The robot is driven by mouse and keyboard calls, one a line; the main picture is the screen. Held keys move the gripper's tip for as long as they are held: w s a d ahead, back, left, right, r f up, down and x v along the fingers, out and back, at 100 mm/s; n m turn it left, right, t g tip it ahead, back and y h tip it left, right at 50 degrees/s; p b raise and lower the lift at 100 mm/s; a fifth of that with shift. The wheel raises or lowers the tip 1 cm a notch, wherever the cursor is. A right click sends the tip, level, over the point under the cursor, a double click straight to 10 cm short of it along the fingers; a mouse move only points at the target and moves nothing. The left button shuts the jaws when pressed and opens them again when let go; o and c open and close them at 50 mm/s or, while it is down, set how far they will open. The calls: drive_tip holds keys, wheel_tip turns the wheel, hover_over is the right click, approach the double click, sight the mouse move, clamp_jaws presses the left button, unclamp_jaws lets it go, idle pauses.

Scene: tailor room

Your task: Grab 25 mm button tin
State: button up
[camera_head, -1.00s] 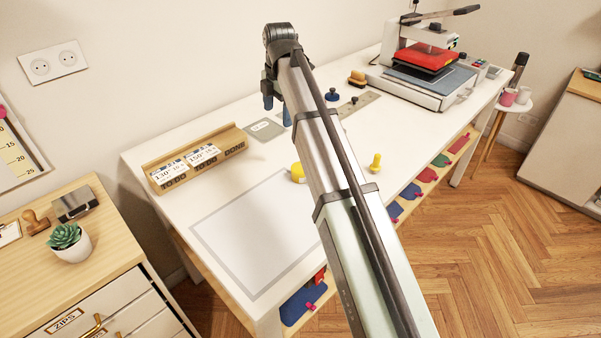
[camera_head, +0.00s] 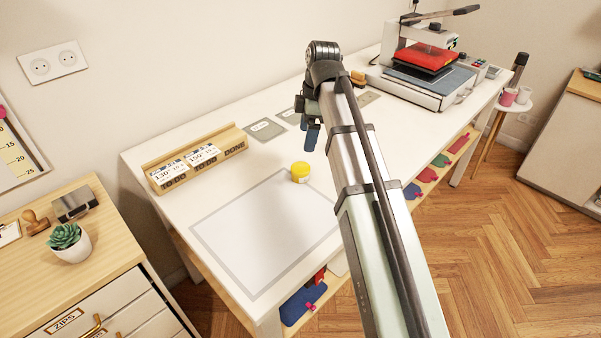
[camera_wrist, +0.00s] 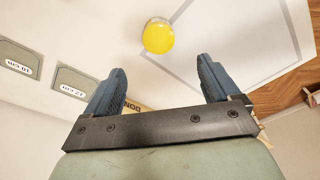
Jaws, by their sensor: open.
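A round yellow-lidded tin (camera_head: 300,172) stands on the white table by the back right corner of the grey-outlined rectangle. It also shows at the top of the wrist view (camera_wrist: 158,36), with its yellow top facing me. No size can be read on it. My gripper (camera_head: 311,136) is up and beyond the tin in the head view, pointing down. In the wrist view its two blue fingers (camera_wrist: 161,68) are apart with nothing between them, and the tin lies just past the fingertips, apart from them.
A wooden card rack (camera_head: 197,160) stands left at the wall side. Grey labelled plates (camera_head: 265,130) lie behind the tin. A heat press (camera_head: 425,75) stands at the far right end. The outlined rectangle (camera_head: 255,235) is empty. My arm hides part of the table's right side.

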sight(301, 167)
drive_tip(key=shift+a+f, duration=0.35)
drive_tip(key=shift+f, duration=1.75)
drive_tip(key=shift+a+f, duration=0.3)
drive_tip(key=shift+f, duration=1.85)
drive_tip(key=shift+a+f, duration=0.35)
drive_tip(key=shift+f, duration=1.75)
drive_tip(key=shift+c, duration=0.5)
drive_tip(key=c, duration=1.1)
